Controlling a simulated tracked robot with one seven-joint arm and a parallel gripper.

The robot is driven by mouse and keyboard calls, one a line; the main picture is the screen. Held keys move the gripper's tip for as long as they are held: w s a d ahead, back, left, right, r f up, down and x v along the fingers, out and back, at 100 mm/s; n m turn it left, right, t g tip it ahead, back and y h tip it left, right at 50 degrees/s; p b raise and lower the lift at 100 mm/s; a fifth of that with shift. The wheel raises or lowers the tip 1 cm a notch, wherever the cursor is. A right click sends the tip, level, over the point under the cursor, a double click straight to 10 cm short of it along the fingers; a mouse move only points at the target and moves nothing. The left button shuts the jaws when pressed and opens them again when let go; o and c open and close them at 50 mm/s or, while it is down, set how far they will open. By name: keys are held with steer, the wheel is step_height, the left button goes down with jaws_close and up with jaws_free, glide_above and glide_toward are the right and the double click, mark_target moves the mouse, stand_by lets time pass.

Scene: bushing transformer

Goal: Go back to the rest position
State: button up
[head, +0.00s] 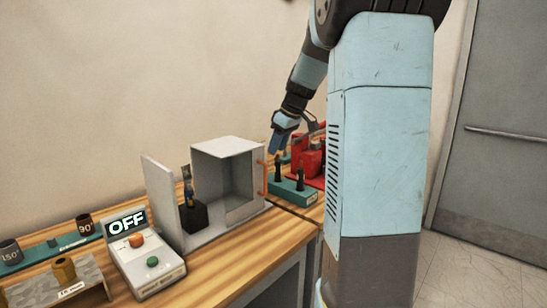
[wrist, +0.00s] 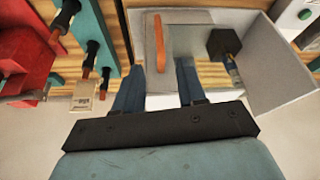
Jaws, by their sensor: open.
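My gripper (head: 281,134) hangs over the right part of the bench in the head view, above and to the right of the grey box. In the wrist view my gripper (wrist: 160,66) shows two blue fingers spread apart, with nothing held between them. The grey box (head: 226,148) is open at the front, with an orange handle (head: 262,178) on its right side. In the wrist view the orange handle (wrist: 159,42) lies just beyond the fingers; whether they are near it in depth I cannot tell.
A dark block (head: 193,217) holding a small upright part stands by the box. A control unit reading OFF (head: 126,224) is at the left. A teal stand (head: 293,191) with black posts and a red object (head: 308,158) are at the right.

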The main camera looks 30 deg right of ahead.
steer(key=shift+v, duration=0.75)
steer(key=s+a+r+m+h, duration=0.1)
steer(key=s+a+r+m, duration=0.15)
steer(key=s+a, duration=1.05)
steer(key=s+a+f+m+t, duration=0.1)
steer(key=s+f+m, duration=0.1)
steer(key=s, duration=0.6)
steer(key=s+a+f+m+h, duration=0.1)
steer(key=s+a+f+m, duration=0.1)
steer(key=s, duration=0.6)
steer(key=shift+a+f+t, duration=0.2)
steer(key=shift+f+t, duration=0.2)
steer(key=shift+f, duration=0.15)
steer(key=shift+s, duration=0.1)
